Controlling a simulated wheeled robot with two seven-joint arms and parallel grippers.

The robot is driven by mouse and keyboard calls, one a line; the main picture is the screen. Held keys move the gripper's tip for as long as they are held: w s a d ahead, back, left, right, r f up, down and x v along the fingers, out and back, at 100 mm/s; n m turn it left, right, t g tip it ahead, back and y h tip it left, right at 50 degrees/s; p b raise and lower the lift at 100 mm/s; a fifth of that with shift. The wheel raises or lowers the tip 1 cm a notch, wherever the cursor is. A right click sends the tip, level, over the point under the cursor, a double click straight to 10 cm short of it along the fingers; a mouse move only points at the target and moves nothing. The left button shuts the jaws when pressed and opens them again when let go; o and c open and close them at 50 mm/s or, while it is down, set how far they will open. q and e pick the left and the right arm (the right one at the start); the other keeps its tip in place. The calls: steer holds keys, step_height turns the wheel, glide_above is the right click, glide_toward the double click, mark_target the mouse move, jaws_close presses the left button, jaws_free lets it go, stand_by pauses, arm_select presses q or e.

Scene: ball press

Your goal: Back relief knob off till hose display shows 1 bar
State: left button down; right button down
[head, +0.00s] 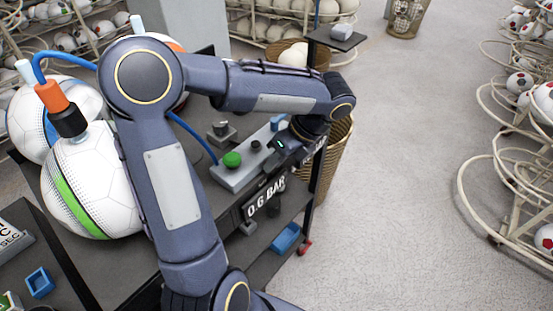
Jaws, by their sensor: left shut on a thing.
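The hose display (266,198) on the front of the bench reads 0.6 BAR. A grey control block (235,178) on the bench top carries a green button (232,159) and a small black knob (255,145). My left gripper (284,152) points down at the block's right end and is shut on what appears to be the relief knob, mostly hidden by the hand. A blue hose (194,136) runs behind my arm. An orange and black fitting (60,107) stands on a white ball with a green stripe (88,190). My right gripper is out of view.
More balls stand behind the striped one. A small grey fixture (221,131) sits behind the block. A blue tray (286,238) lies on the lower shelf. A wicker basket (330,160) stands right of the bench. Ball racks (490,190) line the right; floor between is clear.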

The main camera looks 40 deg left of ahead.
arm_select(q)
steer(key=shift+s+n+t+b, duration=0.25)
steer(key=shift+t+b, duration=0.65)
steer(key=shift+t, duration=0.25)
steer(key=shift+s+n+t+b, duration=0.25)
steer(key=shift+t+b, duration=0.6)
steer(key=shift+t, duration=0.25)
steer(key=shift+s+n+t+b, duration=0.25)
steer(key=shift+t+b, duration=0.65)
steer(key=shift+t, duration=0.25)
steer(key=c, duration=1.3)
jaws_free()
